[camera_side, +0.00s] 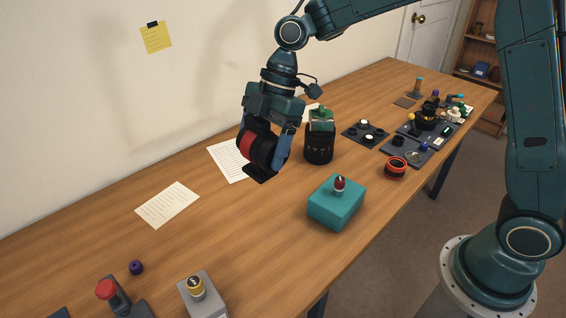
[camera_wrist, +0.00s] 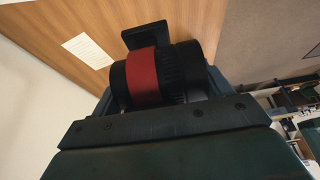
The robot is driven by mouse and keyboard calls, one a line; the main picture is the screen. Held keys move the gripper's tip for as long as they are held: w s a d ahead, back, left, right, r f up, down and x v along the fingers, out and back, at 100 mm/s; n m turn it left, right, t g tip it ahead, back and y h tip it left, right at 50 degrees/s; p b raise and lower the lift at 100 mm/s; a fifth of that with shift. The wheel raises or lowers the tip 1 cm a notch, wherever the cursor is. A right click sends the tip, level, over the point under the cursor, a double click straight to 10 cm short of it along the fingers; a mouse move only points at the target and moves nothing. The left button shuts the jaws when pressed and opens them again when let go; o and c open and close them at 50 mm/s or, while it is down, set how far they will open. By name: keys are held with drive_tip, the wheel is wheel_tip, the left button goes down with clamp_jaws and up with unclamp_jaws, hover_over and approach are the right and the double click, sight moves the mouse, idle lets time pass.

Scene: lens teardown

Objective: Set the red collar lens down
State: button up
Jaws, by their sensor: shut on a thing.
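The red collar lens (camera_side: 268,152) is a black cylinder with a wide red band and a flat black foot below it. My gripper (camera_side: 264,150) is shut on it and holds it above the wooden table (camera_side: 240,215), apart from the surface. In the wrist view the lens (camera_wrist: 142,76) lies across the jaws, with its ribbed black end to the right and its red band left of the middle. The gripper (camera_wrist: 155,88) hides part of its underside there.
A teal box (camera_side: 336,206) with a small red-topped piece is nearer the front edge. Sheets of paper (camera_side: 167,204) lie at the left. Dark trays (camera_side: 405,153) with small parts fill the right. The table's middle left is clear.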

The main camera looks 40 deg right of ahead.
wheel_tip(320, 180, down, 14)
idle(0.5)
drive_tip(key=shift+f, duration=0.25)
drive_tip(key=shift+f, duration=2)
drive_tip(key=shift+f, duration=0.1)
drive_tip(key=o, duration=1.3)
drive_tip(key=v, duration=1.2)
drive_tip(key=shift+d, duration=0.1)
